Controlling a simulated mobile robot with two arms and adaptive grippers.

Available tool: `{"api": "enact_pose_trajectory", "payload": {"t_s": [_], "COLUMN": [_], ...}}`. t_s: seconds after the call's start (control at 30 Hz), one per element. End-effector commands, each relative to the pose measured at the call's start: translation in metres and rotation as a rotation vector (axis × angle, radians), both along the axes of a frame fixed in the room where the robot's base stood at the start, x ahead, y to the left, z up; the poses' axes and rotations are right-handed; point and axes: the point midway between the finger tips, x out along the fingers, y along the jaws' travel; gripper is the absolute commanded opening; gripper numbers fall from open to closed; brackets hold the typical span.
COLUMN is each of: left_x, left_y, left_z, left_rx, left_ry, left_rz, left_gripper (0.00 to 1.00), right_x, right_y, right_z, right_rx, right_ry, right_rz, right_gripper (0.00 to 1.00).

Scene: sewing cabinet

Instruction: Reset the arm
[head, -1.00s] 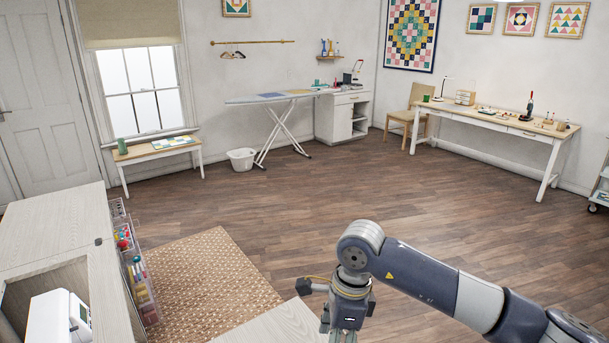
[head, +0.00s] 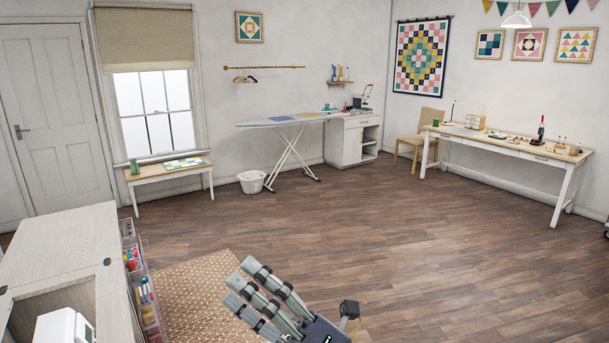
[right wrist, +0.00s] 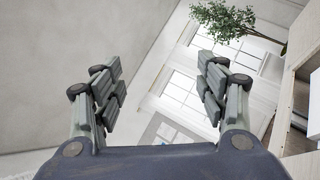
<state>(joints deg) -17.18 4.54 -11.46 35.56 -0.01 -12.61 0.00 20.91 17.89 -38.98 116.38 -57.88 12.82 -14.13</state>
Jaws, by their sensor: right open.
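My right gripper (head: 262,298) is at the bottom middle of the head view, its fingers pointing up and to the left. It is above the woven rug and the floor. In the right wrist view its two sets of fingers (right wrist: 160,90) stand wide apart with nothing between them, so it is open and empty. Behind them that view shows a window, a wall and a plant. Most of my right arm is out of the head view. My left gripper does not show.
A pale cabinet (head: 62,255) with a white machine (head: 65,327) inside and thread racks (head: 146,300) on its side stands at the lower left. A woven rug (head: 195,285) lies beside it. An ironing board (head: 290,120), bench (head: 170,173) and worktable (head: 505,145) line the walls. The middle floor is clear.

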Motion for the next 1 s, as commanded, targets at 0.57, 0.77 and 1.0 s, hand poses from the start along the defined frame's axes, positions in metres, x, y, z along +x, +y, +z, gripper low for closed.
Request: {"api": "enact_pose_trajectory", "payload": {"t_s": [0.57,0.77,1.0], "left_x": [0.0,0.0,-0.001], "left_y": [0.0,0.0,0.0], "left_z": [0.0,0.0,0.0], "left_rx": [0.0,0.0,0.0], "left_ry": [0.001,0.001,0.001], "left_rz": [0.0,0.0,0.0], "left_gripper": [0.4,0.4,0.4], "right_x": [0.061,0.012,-0.09], "right_y": [-0.204,-0.251,-0.279], "right_z": [-0.155,-0.251,-0.34], "right_rx": [0.684,0.832,0.929], "right_ry": [1.069,1.457,1.896], "right_rz": [-0.601,-0.815,-1.063], "right_gripper": [0.67,0.67,0.67]}}
